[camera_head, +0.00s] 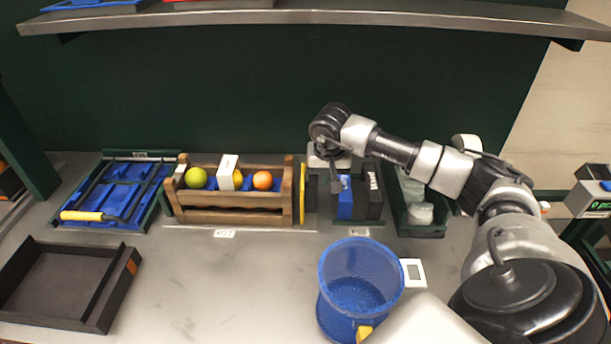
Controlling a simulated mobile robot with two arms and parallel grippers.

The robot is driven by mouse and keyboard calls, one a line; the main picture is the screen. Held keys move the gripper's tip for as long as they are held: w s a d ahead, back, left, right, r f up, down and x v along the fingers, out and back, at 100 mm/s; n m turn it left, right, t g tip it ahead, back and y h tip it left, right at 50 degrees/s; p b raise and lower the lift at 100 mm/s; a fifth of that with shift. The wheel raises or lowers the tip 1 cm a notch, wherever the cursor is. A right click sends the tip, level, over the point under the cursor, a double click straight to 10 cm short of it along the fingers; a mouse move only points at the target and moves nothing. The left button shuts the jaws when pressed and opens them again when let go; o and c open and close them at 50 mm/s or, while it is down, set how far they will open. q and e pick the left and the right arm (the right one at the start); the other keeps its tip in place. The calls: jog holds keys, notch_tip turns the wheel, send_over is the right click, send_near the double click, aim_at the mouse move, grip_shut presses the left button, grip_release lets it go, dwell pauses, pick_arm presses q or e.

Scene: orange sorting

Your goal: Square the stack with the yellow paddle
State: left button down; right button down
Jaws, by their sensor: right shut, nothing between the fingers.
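A wooden slatted crate (236,216), which looks like stacked tiers, stands at the back left of centre. It holds a green fruit (196,178), an orange (262,180), another fruit partly hidden by a white card (227,170), and some blue lining. A thin yellow upright piece (302,200), likely the paddle, stands edge-on at the crate's right side; I cannot tell if they touch. My right gripper (331,182) points down just right of the yellow piece, shut and empty. Its fingertips are hard to make out. My left gripper is out of view.
Blue and black boxes (346,203) stand right of the gripper, beside a dark green bin (424,231). A blue mesh basket (355,262) is in front. A blue tray (120,190) with a yellow-handled tool and a black tray (60,285) lie left. The front middle counter is clear.

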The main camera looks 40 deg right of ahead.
aim_at(311, 185)
jog(key=shift+w+a, duration=0.1)
dwell(0.4)
jog(key=shift+w+a, duration=1.5)
jog(key=shift+a, duration=0.3)
jog(key=shift+s+d, duration=0.15)
jog(key=shift+s+d, duration=0.2)
jog(key=shift+d, duration=0.05)
jog(key=shift+s+d+r, duration=0.1)
jog(key=shift+d, duration=0.05)
jog(key=shift+r+p, duration=2.35)
jog(key=shift+r, duration=1.55)
